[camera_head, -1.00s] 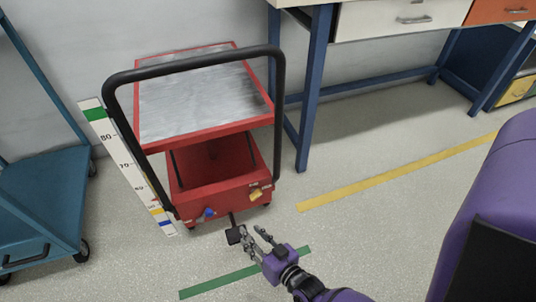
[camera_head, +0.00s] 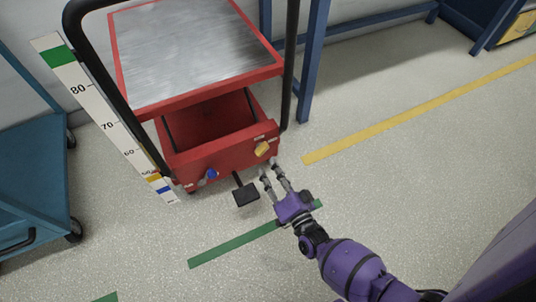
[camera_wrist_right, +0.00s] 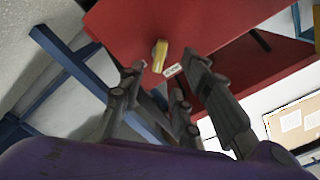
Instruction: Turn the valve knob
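The yellow valve knob (camera_head: 262,149) sits at the right end of the red lift cart's front panel (camera_head: 225,158). A blue knob (camera_head: 211,173) is on the same panel further left. My right gripper (camera_head: 269,168) is open and empty, just in front of and slightly below the yellow knob, with its fingers pointing at the panel. In the right wrist view the yellow knob (camera_wrist_right: 159,55) lies beyond the spread fingers (camera_wrist_right: 168,80), apart from them. My left gripper is not in view.
A black pedal (camera_head: 246,194) sticks out below the panel, left of my right gripper. A black push handle (camera_head: 292,60) arches over the cart. A height scale (camera_head: 100,110) stands left of it. A blue cart (camera_head: 30,190) is at far left. The floor in front is clear.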

